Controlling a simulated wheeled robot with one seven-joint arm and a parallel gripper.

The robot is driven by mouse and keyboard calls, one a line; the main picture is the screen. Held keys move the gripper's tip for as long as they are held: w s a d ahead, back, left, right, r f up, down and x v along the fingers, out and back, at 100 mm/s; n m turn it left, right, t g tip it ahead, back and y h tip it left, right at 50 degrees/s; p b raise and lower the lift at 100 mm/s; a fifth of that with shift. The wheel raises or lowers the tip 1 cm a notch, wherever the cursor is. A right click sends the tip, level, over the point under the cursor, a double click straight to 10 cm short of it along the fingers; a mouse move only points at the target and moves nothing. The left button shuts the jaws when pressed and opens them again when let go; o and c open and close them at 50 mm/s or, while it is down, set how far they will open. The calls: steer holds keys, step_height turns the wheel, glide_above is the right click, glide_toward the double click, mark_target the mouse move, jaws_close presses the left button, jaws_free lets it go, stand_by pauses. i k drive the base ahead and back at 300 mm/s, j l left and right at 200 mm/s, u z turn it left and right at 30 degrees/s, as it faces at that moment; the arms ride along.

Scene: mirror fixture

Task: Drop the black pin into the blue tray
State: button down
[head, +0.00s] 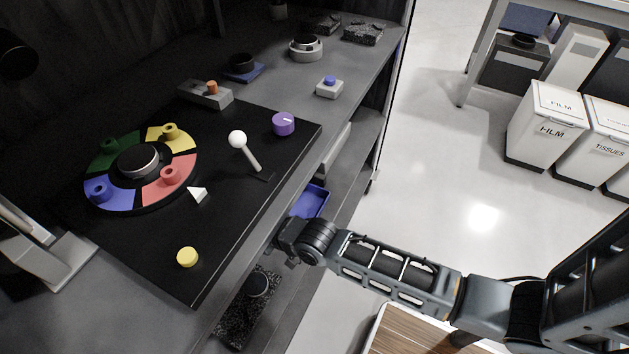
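The blue tray (316,198) shows on the lower shelf, just below the front edge of the dark counter. My gripper (279,254) is at the end of my dark arm, beside the counter's front edge and close to the near left side of the tray. The arm's wrist covers part of the tray's near side. The fingers are dark and small against the dark shelf, so I cannot tell whether they are open or shut. I cannot make out the black pin; whether it is in my gripper or hidden is unclear.
The counter holds a black panel (225,225) with a coloured ring (125,195), a white-knobbed lever (245,150), a purple knob (283,124) and a yellow button (187,257). A round dark object (257,283) sits on the lower shelf. White bins (545,125) stand right; open floor lies between.

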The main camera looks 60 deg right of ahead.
mark_target(303, 206)
steer(key=l+u, duration=0.1)
steer(key=l, duration=2.25)
steer(key=l+u, duration=0.15)
steer(key=u, duration=0.2)
steer(key=l+u, duration=0.1)
steer(key=u, duration=0.25)
steer(key=l+u, duration=0.1)
steer(key=u, duration=0.3)
steer(key=k, duration=0.05)
